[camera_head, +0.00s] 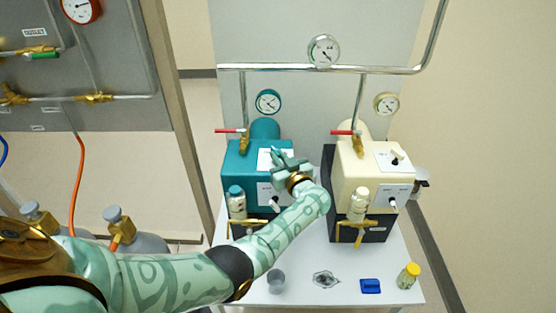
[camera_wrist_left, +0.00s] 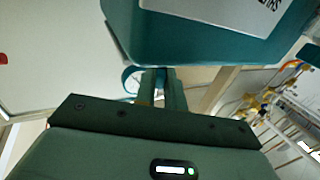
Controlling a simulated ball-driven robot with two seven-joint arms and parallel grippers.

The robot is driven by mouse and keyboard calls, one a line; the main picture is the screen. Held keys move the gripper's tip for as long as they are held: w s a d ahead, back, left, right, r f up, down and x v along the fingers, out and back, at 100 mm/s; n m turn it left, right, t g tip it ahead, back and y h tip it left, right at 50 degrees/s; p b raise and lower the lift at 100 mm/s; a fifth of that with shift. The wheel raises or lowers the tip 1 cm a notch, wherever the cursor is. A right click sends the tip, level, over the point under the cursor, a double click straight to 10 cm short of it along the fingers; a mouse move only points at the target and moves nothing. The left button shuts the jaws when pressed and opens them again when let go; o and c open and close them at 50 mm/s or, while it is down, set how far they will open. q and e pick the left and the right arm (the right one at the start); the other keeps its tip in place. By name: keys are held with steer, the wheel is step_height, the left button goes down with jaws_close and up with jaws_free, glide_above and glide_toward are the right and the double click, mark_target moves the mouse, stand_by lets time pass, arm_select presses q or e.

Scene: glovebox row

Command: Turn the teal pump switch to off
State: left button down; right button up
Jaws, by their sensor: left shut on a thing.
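The teal pump (camera_head: 236,164) stands on the left of the white table. A white label plate (camera_head: 266,157) shows on its upper face, and a lower plate carries a dark knob (camera_head: 275,202). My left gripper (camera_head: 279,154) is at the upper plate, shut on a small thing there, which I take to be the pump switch. The fingers hide the switch, so its position cannot be read. In the left wrist view, the narrow closed fingers (camera_wrist_left: 161,84) reach up to the teal housing (camera_wrist_left: 200,38), part of a white label showing. My right gripper is out of view.
A cream pump (camera_head: 362,170) with its own switch (camera_head: 397,157) stands close on the right. A red-handled valve (camera_head: 230,131) and gauge (camera_head: 268,102) sit behind the teal pump. A cup (camera_head: 276,280), blue block (camera_head: 370,286) and yellow-capped jar (camera_head: 408,276) lie along the table's front.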

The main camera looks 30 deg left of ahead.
arm_select(q)
steer(key=shift+w+d+n+g+y, duration=0.1)
steer(key=shift+n+g+y, duration=0.25)
steer(key=shift+g, duration=0.25)
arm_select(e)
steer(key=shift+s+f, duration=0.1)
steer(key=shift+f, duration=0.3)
arm_select(q)
steer(key=c, duration=1.5)
jaws_free()
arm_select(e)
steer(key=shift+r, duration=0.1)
